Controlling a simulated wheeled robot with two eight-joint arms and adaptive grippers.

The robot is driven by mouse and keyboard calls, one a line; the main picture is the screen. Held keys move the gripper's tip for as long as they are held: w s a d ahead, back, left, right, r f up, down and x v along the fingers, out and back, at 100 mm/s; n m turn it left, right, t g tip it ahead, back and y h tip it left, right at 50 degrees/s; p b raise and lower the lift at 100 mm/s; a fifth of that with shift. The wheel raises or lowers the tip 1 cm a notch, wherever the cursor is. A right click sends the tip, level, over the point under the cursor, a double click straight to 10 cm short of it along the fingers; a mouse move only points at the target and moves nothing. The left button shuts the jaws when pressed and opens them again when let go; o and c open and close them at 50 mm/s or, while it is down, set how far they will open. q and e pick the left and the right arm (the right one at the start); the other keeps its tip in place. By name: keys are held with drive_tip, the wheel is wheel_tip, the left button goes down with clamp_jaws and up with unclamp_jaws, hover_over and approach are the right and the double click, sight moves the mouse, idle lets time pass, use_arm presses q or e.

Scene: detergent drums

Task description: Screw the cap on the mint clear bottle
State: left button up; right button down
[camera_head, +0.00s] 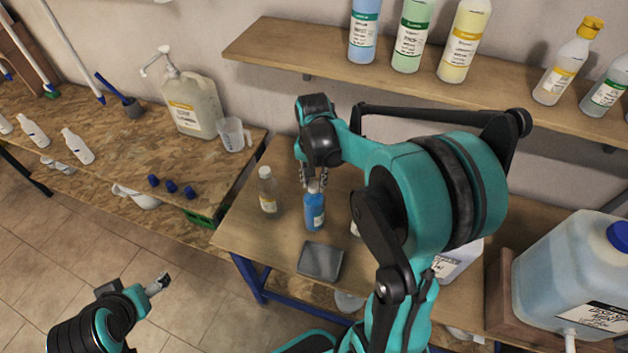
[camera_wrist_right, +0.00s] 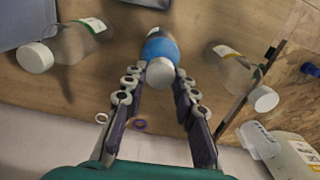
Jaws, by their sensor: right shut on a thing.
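A blue bottle (camera_head: 314,212) stands upright on the workbench. My right gripper (camera_head: 314,181) is above it, pointing down, with its fingers at the bottle's top. In the right wrist view the right gripper (camera_wrist_right: 157,80) is shut on the white cap (camera_wrist_right: 160,71), in line with the blue bottle (camera_wrist_right: 158,45). A clear bottle with a green-banded label (camera_wrist_right: 75,42) and a white cap stands to the left. I cannot read which bottle is named mint clear. My left gripper (camera_head: 158,284) hangs away over the floor at lower left; its finger gap is unclear.
A clear yellow-labelled bottle (camera_head: 267,192) stands close left of the blue one. A dark square tray (camera_head: 321,262) lies at the bench's front edge. A large drum (camera_head: 570,270) is at right. A shelf (camera_head: 300,45) with several bottles is behind.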

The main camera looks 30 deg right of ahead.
drive_tip(key=m, duration=0.5)
drive_tip(key=m, duration=0.5)
drive_tip(key=shift+s+m, duration=0.1)
drive_tip(key=shift+m, duration=0.2)
drive_tip(key=c, duration=1.1)
unclamp_jaws()
drive_tip(key=shift+o, duration=0.2)
drive_tip(key=o, duration=0.3)
drive_tip(key=shift+o, duration=0.2)
drive_tip(key=shift+r+p, duration=3)
drive_tip(key=shift+r, duration=1)
